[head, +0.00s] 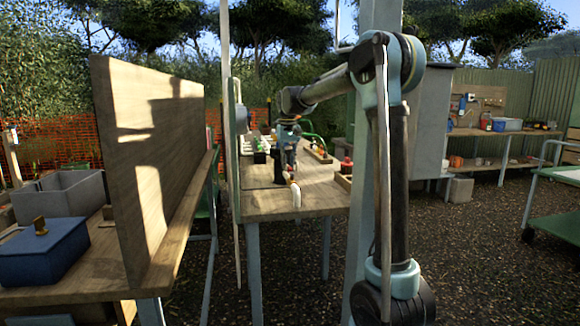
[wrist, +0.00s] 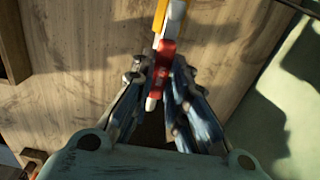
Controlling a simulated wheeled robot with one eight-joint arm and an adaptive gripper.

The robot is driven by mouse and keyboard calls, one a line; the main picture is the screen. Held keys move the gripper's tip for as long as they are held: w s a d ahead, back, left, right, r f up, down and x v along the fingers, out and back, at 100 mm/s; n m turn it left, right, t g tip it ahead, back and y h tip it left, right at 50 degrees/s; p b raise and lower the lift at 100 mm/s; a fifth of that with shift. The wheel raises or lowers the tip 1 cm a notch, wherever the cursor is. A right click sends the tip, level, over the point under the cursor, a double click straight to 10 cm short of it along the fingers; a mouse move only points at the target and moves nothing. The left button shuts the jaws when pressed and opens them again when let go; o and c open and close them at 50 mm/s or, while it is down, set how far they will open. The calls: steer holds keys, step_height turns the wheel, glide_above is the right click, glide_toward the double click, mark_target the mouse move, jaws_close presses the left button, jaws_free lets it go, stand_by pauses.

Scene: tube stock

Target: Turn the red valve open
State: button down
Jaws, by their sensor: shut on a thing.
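The red valve (wrist: 166,54) shows in the wrist view as a red piece between my fingertips, with a white tip below it and white and yellow parts above it. My gripper (wrist: 158,76) is shut on this red piece, with one finger on each side. In the head view my gripper (head: 290,172) points down over the far wooden table (head: 262,208), just above a white bent pipe piece (head: 297,196). The valve is too small and too covered there to tell how far it is turned.
A red-topped item (head: 347,164) stands at the table's right edge. A tall wooden board (head: 145,150) rises on the near left bench, beside a blue box (head: 42,250). A grey cabinet (head: 428,125) stands right of my arm. Gravel floor is open at the right.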

mark_target(289, 166)
steer(key=shift+w, duration=0.15)
steer(key=c, duration=1.6)
jaws_free()
steer(key=shift+o, duration=0.2)
step_height(289, 166, up, 12)
steer(key=shift+a, duration=0.1)
